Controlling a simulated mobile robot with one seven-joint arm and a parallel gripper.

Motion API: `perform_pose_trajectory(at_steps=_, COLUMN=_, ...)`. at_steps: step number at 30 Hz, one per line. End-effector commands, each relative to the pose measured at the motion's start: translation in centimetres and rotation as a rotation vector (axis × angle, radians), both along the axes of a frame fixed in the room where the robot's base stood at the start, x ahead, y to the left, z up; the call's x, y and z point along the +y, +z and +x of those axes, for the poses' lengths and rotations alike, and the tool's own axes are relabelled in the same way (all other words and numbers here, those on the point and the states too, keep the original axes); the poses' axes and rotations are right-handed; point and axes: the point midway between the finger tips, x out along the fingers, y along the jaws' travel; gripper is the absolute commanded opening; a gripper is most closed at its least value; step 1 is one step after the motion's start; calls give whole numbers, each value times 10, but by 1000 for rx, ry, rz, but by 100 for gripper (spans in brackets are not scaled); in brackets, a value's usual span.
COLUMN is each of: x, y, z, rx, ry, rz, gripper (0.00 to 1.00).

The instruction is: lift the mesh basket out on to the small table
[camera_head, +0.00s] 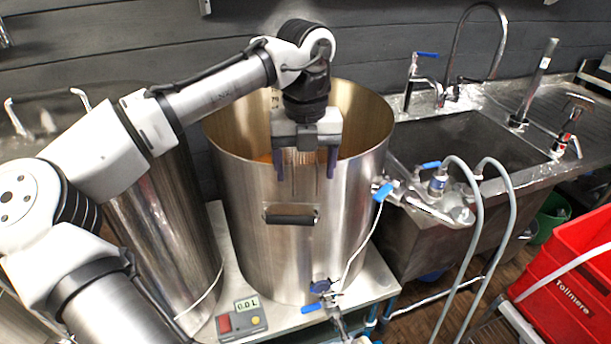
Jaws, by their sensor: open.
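A large open steel pot (245,192) stands in the middle, with a black handle on its near wall. The mesh basket cannot be made out for certain; a small pale ribbed or mesh-like patch shows between my fingers, and an orange-brown patch shows inside the pot. My gripper (306,170) points down over the pot's opening, its fingertips overlapping the near rim in the picture. Its two dark fingers are apart, with no clear hold on anything. My arm and gripper hide part of the pot's inside. I cannot identify the small table.
The pot stands on a steel bench (372,284) with a display box (243,318) reading 0.0 L. A valve and hoses (480,200) are at its right. A steel sink (450,140) is behind right, red crates (575,270) at far right. Another steel vessel (165,225) stands left.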

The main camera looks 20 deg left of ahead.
Motion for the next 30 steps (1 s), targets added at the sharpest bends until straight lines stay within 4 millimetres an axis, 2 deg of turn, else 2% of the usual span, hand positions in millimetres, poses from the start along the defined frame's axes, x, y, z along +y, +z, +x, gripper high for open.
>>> perform_pose_trajectory(at_steps=3, x=0, y=-16, z=0, rx=1, ry=-1, rz=2, gripper=71)
perform_pose_trajectory(at_steps=7, x=0, y=-28, z=0, rx=0, ry=-1, rz=2, gripper=71)
perform_pose_trajectory(at_steps=18, x=0, y=-34, z=0, rx=-2, ry=0, rz=1, gripper=71)
perform_pose_trajectory(at_steps=30, x=0, y=-34, z=0, rx=-2, ry=0, rz=0, gripper=20)
